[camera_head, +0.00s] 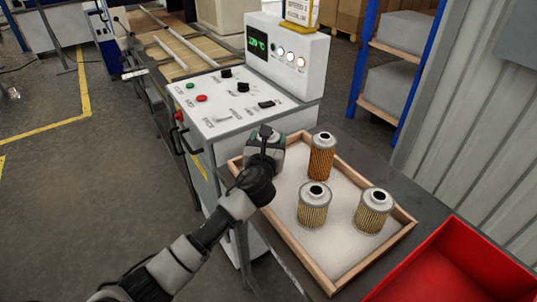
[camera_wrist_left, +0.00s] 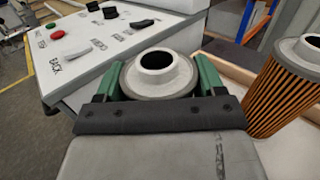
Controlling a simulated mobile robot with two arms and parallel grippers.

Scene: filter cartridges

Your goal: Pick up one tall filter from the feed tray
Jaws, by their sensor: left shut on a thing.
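The feed tray (camera_head: 374,256) is a shallow wooden-rimmed tray with a white floor. In it stand a taller orange-brown filter (camera_head: 321,157) at the back and two shorter tan filters, one in front (camera_head: 313,205) and one at right (camera_head: 373,211). My left gripper (camera_head: 265,147) is at the tray's back-left corner. In the left wrist view its green fingers are shut on a filter with a grey ringed top (camera_wrist_left: 157,76). The body of this filter is hidden, so its height and whether it touches the tray cannot be told. The orange filter stands to its right (camera_wrist_left: 283,92).
A white control box (camera_head: 240,103) with buttons and knobs stands close behind the left gripper. A red bin (camera_head: 465,265) is at the right front, next to the tray. Blue-posted shelving (camera_head: 363,60) is behind. The front of the tray floor is clear.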

